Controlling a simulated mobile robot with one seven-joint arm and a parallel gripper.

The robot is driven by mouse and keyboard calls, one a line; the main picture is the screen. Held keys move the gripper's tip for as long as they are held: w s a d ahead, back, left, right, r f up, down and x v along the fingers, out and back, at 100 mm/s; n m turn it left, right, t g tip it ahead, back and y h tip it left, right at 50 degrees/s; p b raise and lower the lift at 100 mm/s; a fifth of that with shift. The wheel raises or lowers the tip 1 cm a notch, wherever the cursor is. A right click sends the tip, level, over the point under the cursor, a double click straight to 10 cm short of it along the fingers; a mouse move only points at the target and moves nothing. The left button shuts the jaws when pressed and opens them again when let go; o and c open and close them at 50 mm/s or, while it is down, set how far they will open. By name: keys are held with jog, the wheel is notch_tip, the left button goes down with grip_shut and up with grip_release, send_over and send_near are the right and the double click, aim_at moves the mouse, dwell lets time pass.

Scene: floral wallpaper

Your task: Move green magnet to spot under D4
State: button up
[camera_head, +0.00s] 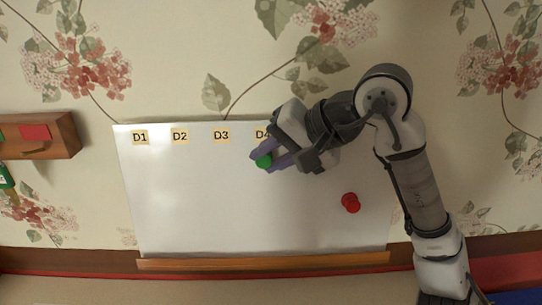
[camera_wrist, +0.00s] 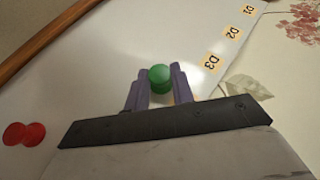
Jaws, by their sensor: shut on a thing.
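The green magnet (camera_head: 264,161) is at the upper part of the whiteboard (camera_head: 200,210), just below the D4 label (camera_head: 262,134), which my gripper partly covers. My gripper (camera_head: 268,156) is shut on the green magnet. In the wrist view the green magnet (camera_wrist: 160,77) sits between the two purple fingertips (camera_wrist: 158,85), in front of the white board. Whether the magnet touches the board cannot be told.
Labels D1 (camera_head: 140,137), D2 (camera_head: 180,136) and D3 (camera_head: 221,135) run along the board's top. A red magnet (camera_head: 351,202) is at the lower right. A wooden ledge (camera_head: 262,263) lines the bottom. A wooden shelf (camera_head: 45,137) is at left. The board's left and middle are clear.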

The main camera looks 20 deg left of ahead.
jog(key=o, duration=1.6)
jog(key=p+v, duration=0.1)
jog(key=v, duration=0.6)
